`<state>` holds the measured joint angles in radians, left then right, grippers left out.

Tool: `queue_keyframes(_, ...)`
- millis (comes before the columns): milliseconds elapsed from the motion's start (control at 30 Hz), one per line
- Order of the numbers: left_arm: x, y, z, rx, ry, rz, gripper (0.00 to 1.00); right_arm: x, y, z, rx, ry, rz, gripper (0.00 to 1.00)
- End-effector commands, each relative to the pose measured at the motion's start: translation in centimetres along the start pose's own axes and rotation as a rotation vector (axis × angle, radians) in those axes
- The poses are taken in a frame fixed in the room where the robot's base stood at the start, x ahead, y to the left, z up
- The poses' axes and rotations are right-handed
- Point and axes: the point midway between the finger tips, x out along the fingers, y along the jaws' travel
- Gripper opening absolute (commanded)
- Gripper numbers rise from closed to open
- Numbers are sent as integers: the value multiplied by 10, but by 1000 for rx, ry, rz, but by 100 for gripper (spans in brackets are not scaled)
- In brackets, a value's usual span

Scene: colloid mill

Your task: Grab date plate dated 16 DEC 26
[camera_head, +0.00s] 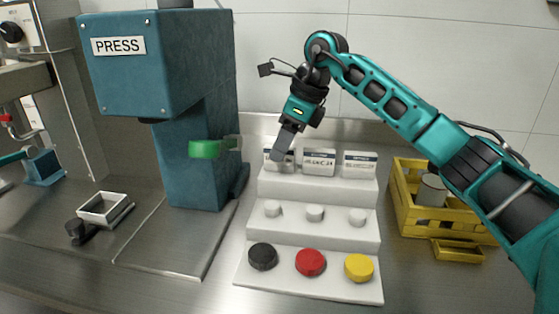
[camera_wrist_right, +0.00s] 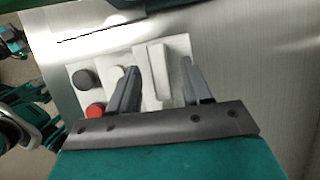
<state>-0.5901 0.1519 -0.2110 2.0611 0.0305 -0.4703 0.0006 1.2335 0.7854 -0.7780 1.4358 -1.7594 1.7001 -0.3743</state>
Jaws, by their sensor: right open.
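Three small white date plates stand in a row on the top step of a white stepped stand (camera_head: 312,235). The left plate (camera_head: 271,166) is partly covered by my right gripper. The middle plate (camera_head: 318,162) carries dark lettering that I cannot read surely. The right plate (camera_head: 360,165) has print too small to read. My right gripper (camera_head: 281,154) points down at the left plate. In the right wrist view the fingers of my right gripper (camera_wrist_right: 160,92) are apart, with a pale upright piece of the stand's top between and beyond them. I cannot tell whether they touch it. My left gripper does not show.
Below the plates are white knobs (camera_head: 315,213), then black (camera_head: 262,256), red (camera_head: 310,262) and yellow (camera_head: 359,267) discs. A yellow crate (camera_head: 410,212) holding a grey cylinder (camera_head: 432,190) is at right.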

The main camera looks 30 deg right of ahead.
Motion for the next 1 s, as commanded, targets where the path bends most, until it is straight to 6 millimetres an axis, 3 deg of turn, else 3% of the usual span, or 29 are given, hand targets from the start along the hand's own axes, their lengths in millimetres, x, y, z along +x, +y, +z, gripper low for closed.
queue_keyframes(100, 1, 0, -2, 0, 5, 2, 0, 18, 0, -1, 0, 0, 2, 49)
queue_keyframes(367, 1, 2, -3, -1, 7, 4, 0, 20, 0, 0, 0, -1, 0, 48)
queue_keyframes(867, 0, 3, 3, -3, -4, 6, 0, 19, 0, 0, 1, -1, 0, 0)
queue_keyframes(1000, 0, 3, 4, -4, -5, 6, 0, 19, 0, 0, 1, -1, -1, 0)
